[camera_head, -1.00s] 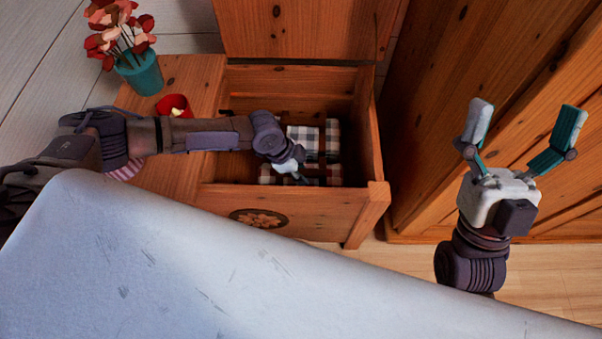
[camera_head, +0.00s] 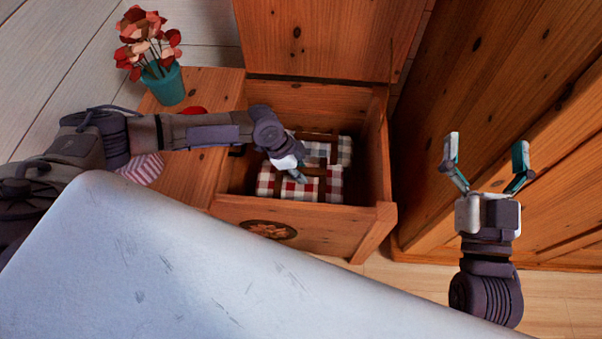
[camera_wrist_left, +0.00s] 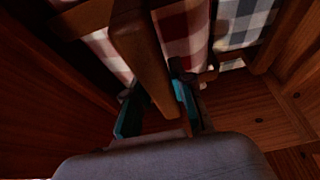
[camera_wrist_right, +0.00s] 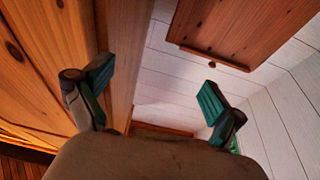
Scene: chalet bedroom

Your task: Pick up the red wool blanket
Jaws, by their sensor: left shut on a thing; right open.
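The red wool blanket (camera_head: 268,183) is a folded red and white checked bundle in the front part of the open wooden chest (camera_head: 310,220). It also shows in the left wrist view (camera_wrist_left: 184,32). My left gripper (camera_head: 298,176) reaches down into the chest over it. In the left wrist view its fingers (camera_wrist_left: 158,112) are on either side of a brown strap or bar (camera_wrist_left: 143,60) that crosses the red checked cloth, and are shut on it. Where fingers and strap touch is dark. My right gripper (camera_head: 487,160) is open and empty, out to the right of the chest.
A blue-grey checked blanket (camera_head: 318,152) lies behind the red one. The chest lid (camera_head: 320,35) stands open. A teal flower pot (camera_head: 165,87) and a mostly hidden red thing (camera_head: 193,110) are at left. A tall wooden cabinet (camera_head: 500,70) stands right; a pale surface (camera_head: 180,260) fills the foreground.

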